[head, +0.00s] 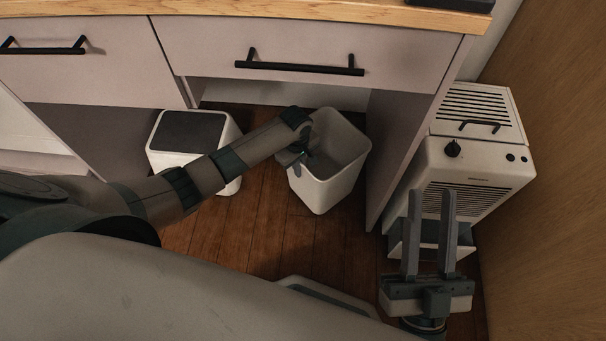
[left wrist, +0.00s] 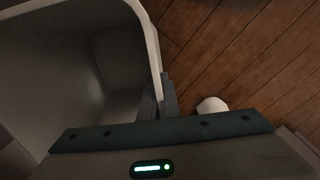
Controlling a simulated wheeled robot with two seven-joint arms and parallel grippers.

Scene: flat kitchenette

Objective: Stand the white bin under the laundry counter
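The white bin (head: 325,188) is open-topped and empty as far as I see. It is roughly upright, slightly turned, at the opening below the right drawer of the laundry counter (head: 300,45). I cannot tell whether its base touches the floor. My left gripper (head: 299,150) is at the bin's left rim. In the left wrist view the bin (left wrist: 70,70) has its rim between the fingers (left wrist: 158,100), one inside and one outside, closed on the wall. My right gripper (head: 432,195) is open and empty at the lower right, in front of the heater.
A white box with a dark top (head: 190,135) stands left of the bin under the counter. A counter side panel (head: 395,150) is close to the bin's right. A white heater-like appliance (head: 475,165) stands beyond it by the wooden wall (head: 550,120). Wooden floor (head: 265,235) is bare before the bin.

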